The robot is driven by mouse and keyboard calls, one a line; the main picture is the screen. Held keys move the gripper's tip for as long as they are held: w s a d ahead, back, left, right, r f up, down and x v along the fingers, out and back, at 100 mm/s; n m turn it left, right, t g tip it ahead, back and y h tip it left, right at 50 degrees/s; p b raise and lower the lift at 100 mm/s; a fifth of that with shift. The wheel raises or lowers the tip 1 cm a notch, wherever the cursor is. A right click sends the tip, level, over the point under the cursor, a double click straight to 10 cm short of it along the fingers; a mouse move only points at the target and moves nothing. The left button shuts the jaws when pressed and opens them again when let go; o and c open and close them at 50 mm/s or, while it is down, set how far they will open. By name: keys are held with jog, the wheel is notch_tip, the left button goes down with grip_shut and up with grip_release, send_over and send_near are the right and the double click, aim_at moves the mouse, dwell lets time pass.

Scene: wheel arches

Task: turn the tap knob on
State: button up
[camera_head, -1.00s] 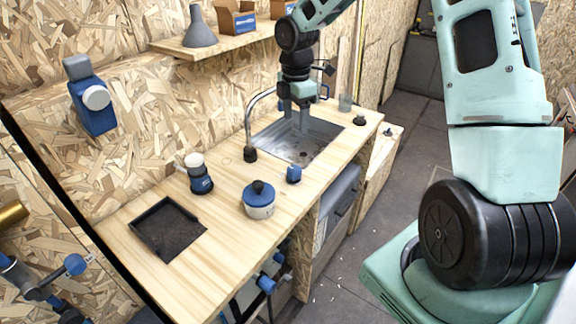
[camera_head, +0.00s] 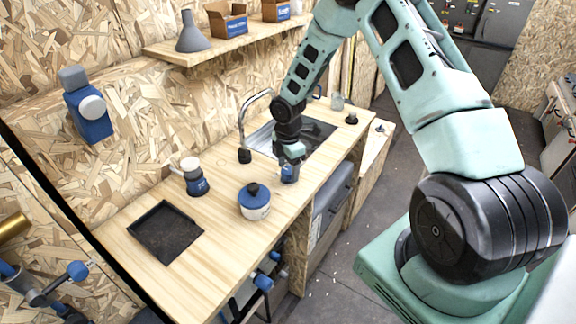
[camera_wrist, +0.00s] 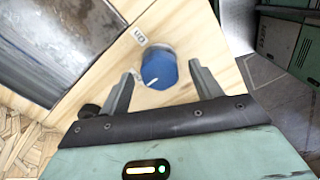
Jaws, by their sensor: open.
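The tap knob (camera_wrist: 160,68) is a blue round knob with a white pointer mark, set on the wooden counter beside the sink. A small label reading "ON" lies on the wood by it in the wrist view. In the head view the knob (camera_head: 288,176) is partly hidden by my gripper (camera_head: 290,166). In the wrist view my gripper (camera_wrist: 160,88) is open, with one finger on each side of the knob. I cannot tell whether the fingers touch it.
A blue-lidded pot (camera_head: 254,203), a blue grinder-like item (camera_head: 194,178) and a black tray (camera_head: 166,232) stand left of the knob on the counter (camera_head: 205,270). A shelf (camera_head: 225,43) with a grey funnel (camera_head: 192,38) and boxes is above.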

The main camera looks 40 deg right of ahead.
jog(key=shift+f, duration=0.2)
jog(key=c, duration=1)
jog(key=shift+o, duration=0.2)
